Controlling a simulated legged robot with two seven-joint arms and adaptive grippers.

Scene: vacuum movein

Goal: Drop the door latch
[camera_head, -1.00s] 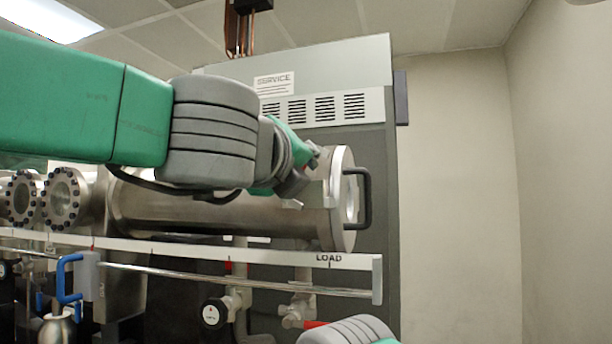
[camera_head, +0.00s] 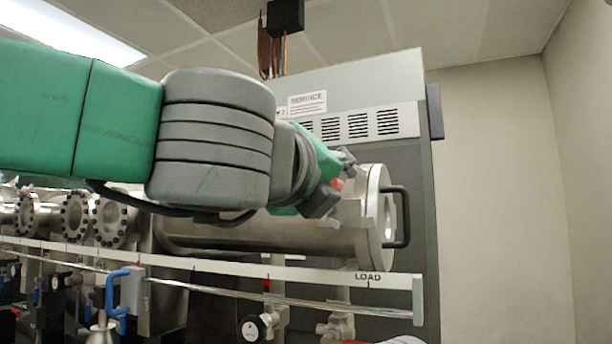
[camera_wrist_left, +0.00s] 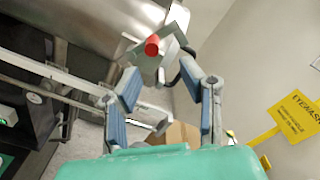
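The steel load chamber (camera_head: 290,235) lies horizontally, with a round door flange (camera_head: 378,220) and a dark bar handle (camera_head: 402,217) at its right end. The door latch (camera_wrist_left: 150,58), a grey piece with a red tip, shows in the left wrist view just beyond my fingertips. Its red tip (camera_head: 337,184) shows in the head view above the chamber, near the flange. My left gripper (camera_head: 330,195) is at the chamber's top beside the latch. In the left wrist view, its two blue-padded fingers (camera_wrist_left: 160,70) stand apart. Contact with the latch cannot be told. My right gripper is out of view.
A white rail marked LOAD (camera_head: 345,277) runs below the chamber, with a blue-handled valve (camera_head: 118,297) at left. A grey service cabinet (camera_head: 400,85) stands behind. A yellow eyewash sign (camera_wrist_left: 293,117) is at right in the wrist view. Space right of the door looks clear.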

